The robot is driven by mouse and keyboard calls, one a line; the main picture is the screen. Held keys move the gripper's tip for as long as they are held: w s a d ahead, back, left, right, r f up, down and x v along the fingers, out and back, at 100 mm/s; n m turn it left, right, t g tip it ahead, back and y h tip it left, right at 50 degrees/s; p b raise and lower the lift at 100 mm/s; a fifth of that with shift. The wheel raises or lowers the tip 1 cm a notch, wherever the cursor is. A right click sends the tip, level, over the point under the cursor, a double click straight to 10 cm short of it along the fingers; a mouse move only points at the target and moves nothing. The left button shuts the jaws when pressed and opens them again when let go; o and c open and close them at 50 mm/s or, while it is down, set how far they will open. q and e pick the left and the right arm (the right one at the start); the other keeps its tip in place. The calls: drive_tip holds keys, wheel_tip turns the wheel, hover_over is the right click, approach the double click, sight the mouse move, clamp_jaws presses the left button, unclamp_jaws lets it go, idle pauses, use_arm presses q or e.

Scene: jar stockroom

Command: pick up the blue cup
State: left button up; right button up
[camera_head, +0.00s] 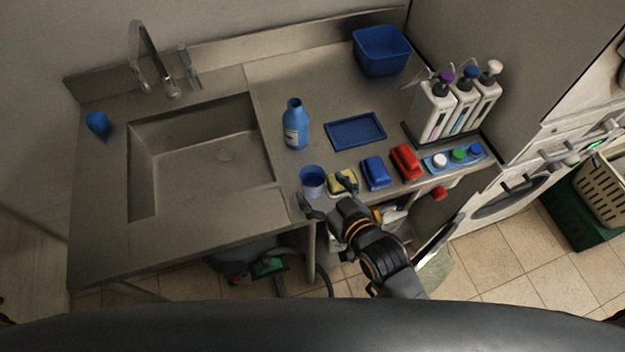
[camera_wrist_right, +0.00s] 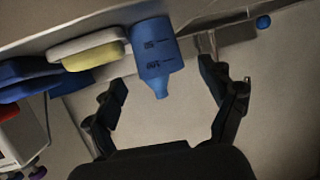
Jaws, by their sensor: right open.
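The blue cup (camera_head: 313,180) stands upright, open at the top, near the front edge of the counter, right of the sink. In the right wrist view, which looks upside down, the cup (camera_wrist_right: 152,46) has dark marks on its side and appears ahead of the gap between the fingers. A narrower blue neck shows past its rim, probably the bottle behind. My right gripper (camera_head: 326,194) is open and empty, just in front of the cup; its fingers (camera_wrist_right: 163,80) are spread wide. I cannot tell whether either touches the cup. My left gripper is not in view.
A yellow sponge (camera_head: 342,183) lies close right of the cup, with blue (camera_head: 376,173) and red (camera_head: 406,162) items beyond. A blue bottle (camera_head: 296,127) and blue tray (camera_head: 355,131) stand behind. A small blue object (camera_head: 97,122) sits left of the sink (camera_head: 205,150).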

sight(307, 170)
drive_tip(key=p+x, duration=0.1)
drive_tip(key=x, duration=0.2)
drive_tip(key=shift+w+a+r, duration=0.1)
drive_tip(key=shift+w, duration=0.15)
drive_tip(key=shift+w+a+f, duration=0.25)
drive_tip(key=shift+w+f, duration=0.05)
drive_tip(key=shift+w, duration=0.15)
drive_tip(key=shift+s, duration=0.1)
drive_tip(key=shift+c, duration=0.6)
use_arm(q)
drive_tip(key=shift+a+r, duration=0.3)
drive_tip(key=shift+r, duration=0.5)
use_arm(e)
drive_tip(key=c, duration=1.2)
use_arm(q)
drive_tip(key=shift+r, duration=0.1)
use_arm(e)
drive_tip(key=shift+r, duration=0.15)
